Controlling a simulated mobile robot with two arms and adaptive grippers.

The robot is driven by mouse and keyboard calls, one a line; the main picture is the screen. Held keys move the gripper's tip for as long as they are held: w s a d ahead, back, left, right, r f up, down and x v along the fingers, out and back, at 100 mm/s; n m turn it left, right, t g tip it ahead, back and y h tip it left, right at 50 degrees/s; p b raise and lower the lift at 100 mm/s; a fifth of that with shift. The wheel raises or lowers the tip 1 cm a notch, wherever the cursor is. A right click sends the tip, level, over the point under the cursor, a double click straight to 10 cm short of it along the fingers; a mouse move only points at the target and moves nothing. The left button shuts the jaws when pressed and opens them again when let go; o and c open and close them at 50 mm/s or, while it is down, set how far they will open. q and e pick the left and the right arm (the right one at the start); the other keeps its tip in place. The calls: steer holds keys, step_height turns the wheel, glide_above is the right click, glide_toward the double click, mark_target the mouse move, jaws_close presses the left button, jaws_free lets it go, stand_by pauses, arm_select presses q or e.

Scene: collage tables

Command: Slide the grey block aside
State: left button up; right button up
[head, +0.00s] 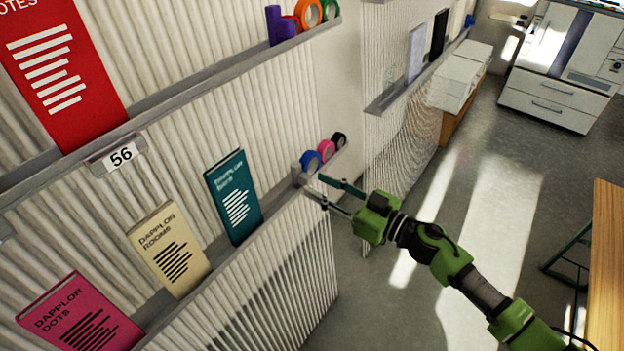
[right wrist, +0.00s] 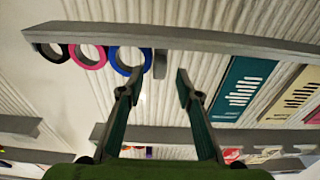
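The small grey block (head: 297,173) stands on the lower wall shelf, between the teal book and the blue tape roll. It also shows in the right wrist view (right wrist: 160,64), upright against the shelf and close beside the blue roll. My right gripper (head: 316,185) is open at the shelf, its two fingers apart. In the right wrist view its fingertips (right wrist: 155,78) lie on either side of the block's position; I cannot tell whether they touch it. My left gripper is not in view.
Blue (head: 311,160), pink (head: 326,150) and black (head: 339,140) tape rolls stand on the shelf beyond the block. A teal book (head: 234,197), a cream book (head: 169,248) and a pink book (head: 80,316) stand on the near side. A wooden table (head: 608,265) is at right.

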mark_target(310, 182)
steer(key=shift+x, duration=1.55)
steer(key=shift+c, duration=0.4)
jaws_close()
steer(key=s+a+p, duration=0.1)
steer(key=s, duration=0.1)
steer(key=s+a+p, duration=0.3)
steer(key=s+p, duration=0.1)
steer(key=shift+s+a+r, duration=0.15)
steer(key=shift+s+a, duration=0.05)
steer(key=shift+a, duration=0.1)
steer(key=shift+s+a, duration=0.3)
steer(key=shift+s, duration=0.15)
steer(key=shift+f, duration=0.2)
steer(key=shift+o, duration=0.4)
jaws_free()
